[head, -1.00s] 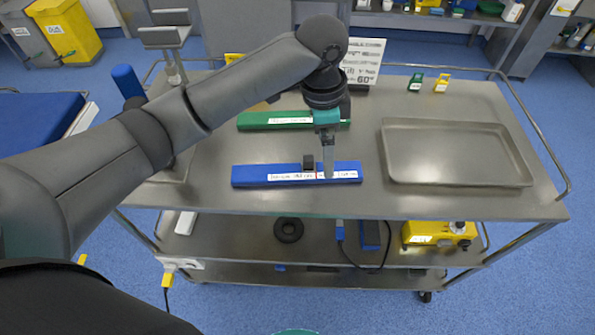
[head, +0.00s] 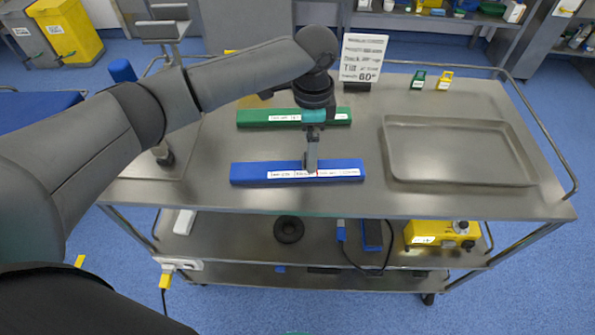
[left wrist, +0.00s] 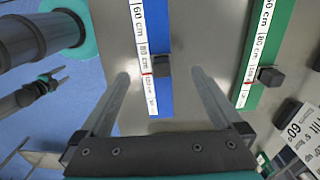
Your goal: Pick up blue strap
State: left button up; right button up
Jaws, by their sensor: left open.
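The blue strap (head: 280,166) is a long flat bar with a white label. It lies crosswise near the front edge of the metal cart top. My left gripper (head: 311,165) is directly over its middle, pointing down. In the left wrist view the blue strap (left wrist: 158,22) runs between the two spread fingers of my left gripper (left wrist: 160,74), with a small dark block on it. The gripper is open and holds nothing. Whether the fingers touch the strap or cart cannot be told.
A green strap (head: 255,116) lies parallel behind the blue one. A metal tray (head: 460,181) is on the right. A printed sign (head: 362,57) stands at the back. Small green (head: 418,80) and yellow (head: 444,81) clips are behind the tray. Rails edge the cart.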

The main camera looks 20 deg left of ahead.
aim_at(297, 171)
pick_arm(q)
jog(key=shift+s+f+b, duration=0.2)
jog(key=shift+f+b, duration=0.15)
jog(key=shift+f, duration=1.05)
jog(key=shift+s+f+b, duration=0.2)
jog(key=shift+f+b, duration=0.1)
jog(key=shift+f, duration=1.05)
jog(key=shift+c, duration=0.2)
jog(key=shift+r, duration=0.1)
jog(key=c, duration=1.5)
